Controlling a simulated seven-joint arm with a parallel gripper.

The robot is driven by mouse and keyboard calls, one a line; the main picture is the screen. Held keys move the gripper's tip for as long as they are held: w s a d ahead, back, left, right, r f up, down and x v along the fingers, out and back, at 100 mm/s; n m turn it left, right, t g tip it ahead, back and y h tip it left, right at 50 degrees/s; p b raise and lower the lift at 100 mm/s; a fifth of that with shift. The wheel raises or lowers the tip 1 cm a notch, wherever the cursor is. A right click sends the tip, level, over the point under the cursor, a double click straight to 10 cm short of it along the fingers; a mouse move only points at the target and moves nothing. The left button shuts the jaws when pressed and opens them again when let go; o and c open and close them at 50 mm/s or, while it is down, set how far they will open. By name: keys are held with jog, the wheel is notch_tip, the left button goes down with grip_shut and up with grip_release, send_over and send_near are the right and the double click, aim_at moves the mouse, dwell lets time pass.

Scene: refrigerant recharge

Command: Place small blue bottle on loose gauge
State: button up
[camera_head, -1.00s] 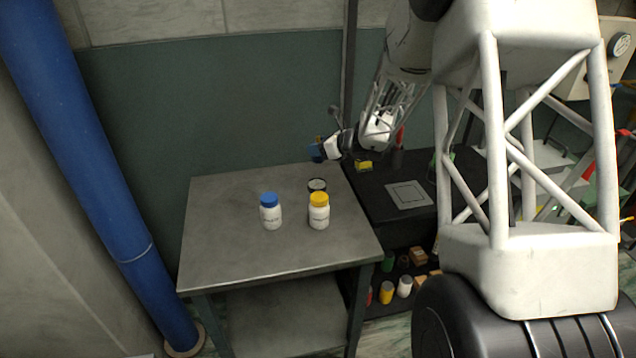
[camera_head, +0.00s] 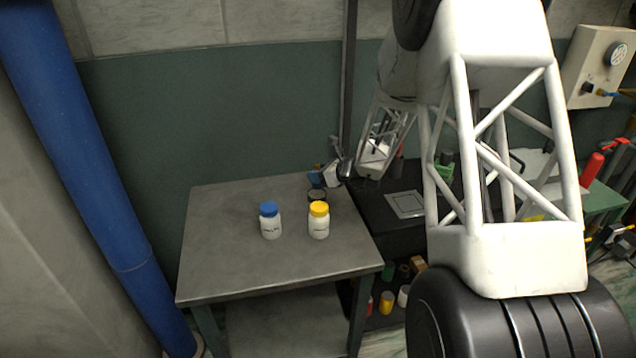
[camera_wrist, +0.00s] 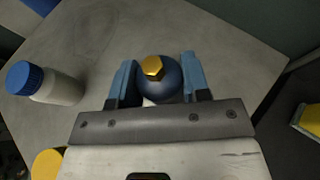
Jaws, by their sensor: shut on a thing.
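My gripper (camera_wrist: 159,68) is shut on the small blue bottle (camera_wrist: 160,84), which has a dark blue round body and a gold hex cap. Its blue fingers stand on either side of it. In the head view my gripper (camera_head: 318,179) is low over the back right of the grey table, at the loose gauge (camera_head: 317,195). The gauge is a small dark-rimmed disc, partly covered by a yellow lid in front. A pale patch shows just under the bottle in the wrist view. I cannot tell whether bottle and gauge touch.
A blue-capped white bottle (camera_head: 270,222) and a yellow-capped white bottle (camera_head: 319,222) stand just in front of the gauge on the grey table (camera_head: 225,250). The table's left side is clear. A black bench (camera_head: 375,212) adjoins on the right. A blue pipe (camera_head: 95,170) rises at left.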

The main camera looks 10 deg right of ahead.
jog(key=shift+f, duration=1.65)
jog(key=shift+f, duration=0.2)
jog(key=o, duration=1)
jog(key=shift+r, duration=0.2)
jog(key=shift+v, duration=6)
jog(key=shift+f, duration=0.1)
